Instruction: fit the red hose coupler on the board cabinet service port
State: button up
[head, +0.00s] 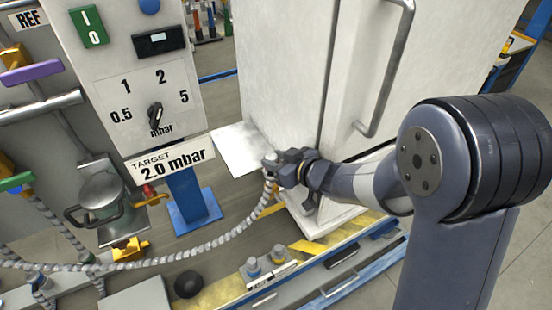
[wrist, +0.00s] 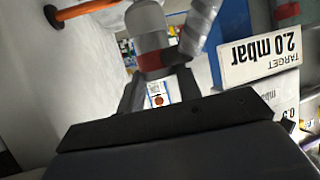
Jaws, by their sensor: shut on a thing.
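My gripper (head: 279,165) is shut on a grey cylindrical coupler with a red band (wrist: 150,35), which shows between the fingers (wrist: 158,75) in the wrist view. In the head view the coupler end (head: 269,160) is small and mostly hidden by the jaws. A grey ribbed hose (head: 215,243) hangs from it and runs down to the left. The gripper is beside the lower left of the white cabinet (head: 285,70). An orange-red rod with a dark round end (wrist: 85,10) lies against a white surface in the wrist view. I cannot make out the service port.
A control board (head: 120,60) with a dial and a "TARGET 2.0 mbar" sign (head: 170,158) stands left of the gripper. A long handle (head: 388,70) projects from the cabinet.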

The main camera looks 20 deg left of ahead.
jog(key=shift+f+b, duration=0.45)
jog(key=shift+f, duration=0.2)
jog(key=o, duration=1.2)
jog(key=shift+c, duration=0.2)
jog(key=p+v, duration=0.1)
jog(key=v, duration=0.9)
jog(key=shift+d, duration=0.35)
jog(key=shift+s, duration=0.15)
